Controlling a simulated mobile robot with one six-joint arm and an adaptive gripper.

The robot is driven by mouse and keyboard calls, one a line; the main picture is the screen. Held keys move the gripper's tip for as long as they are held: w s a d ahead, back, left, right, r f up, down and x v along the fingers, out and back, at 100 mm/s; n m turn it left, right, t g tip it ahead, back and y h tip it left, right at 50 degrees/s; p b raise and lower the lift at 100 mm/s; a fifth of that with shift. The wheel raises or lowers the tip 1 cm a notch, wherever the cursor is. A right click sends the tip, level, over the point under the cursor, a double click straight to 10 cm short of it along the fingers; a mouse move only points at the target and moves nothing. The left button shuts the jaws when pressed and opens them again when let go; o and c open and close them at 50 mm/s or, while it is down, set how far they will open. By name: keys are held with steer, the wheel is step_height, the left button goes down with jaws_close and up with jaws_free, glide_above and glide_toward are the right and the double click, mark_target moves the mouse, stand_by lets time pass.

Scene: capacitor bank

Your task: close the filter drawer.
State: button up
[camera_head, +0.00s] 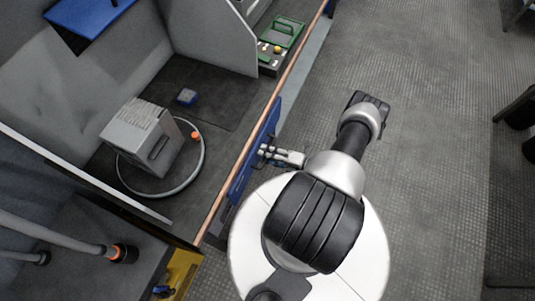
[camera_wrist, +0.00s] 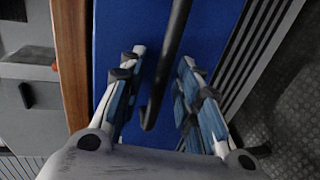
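A blue front panel (camera_head: 262,140), which appears to be the filter drawer's front, stands along the wood-edged side of the cabinet in the head view. How far it stands out is hard to tell. In the wrist view the blue panel (camera_wrist: 225,22) fills the middle, with a black bar handle (camera_wrist: 176,45) running down across it. My gripper (camera_head: 264,152) is at the panel in the head view. In the wrist view my gripper (camera_wrist: 160,66) is open, with one finger on each side of the bar and gaps visible. Contact with the panel cannot be told.
A wood edge strip (camera_head: 236,172) runs along the cabinet. A green-handled tray (camera_head: 283,35) stands further back. The floor (camera_head: 440,150) to the right is open.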

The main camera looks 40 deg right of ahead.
steer(key=shift+c, duration=0.5)
jaws_close()
stand_by(0.3)
